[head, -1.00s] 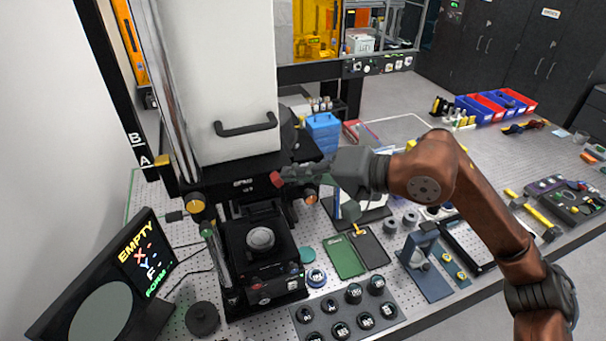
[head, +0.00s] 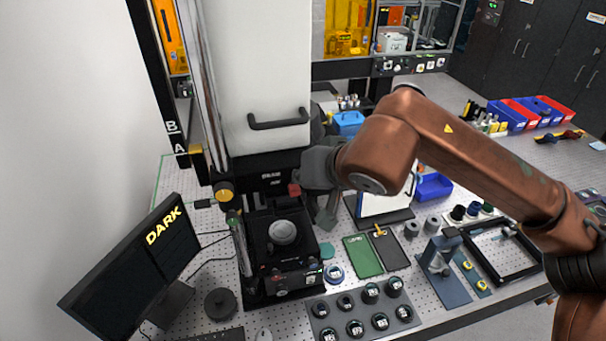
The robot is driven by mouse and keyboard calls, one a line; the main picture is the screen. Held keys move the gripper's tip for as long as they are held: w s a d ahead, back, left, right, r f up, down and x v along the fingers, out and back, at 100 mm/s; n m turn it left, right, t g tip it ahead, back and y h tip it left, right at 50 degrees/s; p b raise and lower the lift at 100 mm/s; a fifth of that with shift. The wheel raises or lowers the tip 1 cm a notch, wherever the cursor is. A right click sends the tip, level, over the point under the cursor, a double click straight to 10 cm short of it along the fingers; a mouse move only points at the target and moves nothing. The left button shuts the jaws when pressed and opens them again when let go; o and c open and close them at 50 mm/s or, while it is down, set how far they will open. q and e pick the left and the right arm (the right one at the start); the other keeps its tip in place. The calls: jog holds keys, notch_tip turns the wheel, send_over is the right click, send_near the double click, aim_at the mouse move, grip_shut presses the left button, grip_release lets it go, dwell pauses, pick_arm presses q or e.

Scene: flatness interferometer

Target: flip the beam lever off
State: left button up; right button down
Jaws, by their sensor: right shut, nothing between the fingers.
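The beam lever (head: 294,190) shows as a red tip on the black front head of the interferometer (head: 265,130), below the white housing with its dark handle. My right gripper (head: 319,170) is just right of the red tip, shut and empty. Its fingers are partly hidden by its own body and wrist, and I cannot tell whether they touch the lever. The monitor (head: 145,265) at the left reads "DARK" in yellow. My left gripper is not in view.
Below the head, the black stage (head: 280,253) carries a round pale part. A blue stand (head: 445,285) is further right.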

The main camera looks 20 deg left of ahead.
jog(key=shift+w+d+f, duration=0.25)
jog(key=shift+w+d, duration=0.2)
jog(key=shift+d, duration=0.2)
jog(key=s+d+r, duration=0.4)
jog(key=s+r, duration=0.1)
jog(key=r, duration=0.6)
jog(key=shift+s+d, duration=0.2)
jog(key=shift+s, duration=0.05)
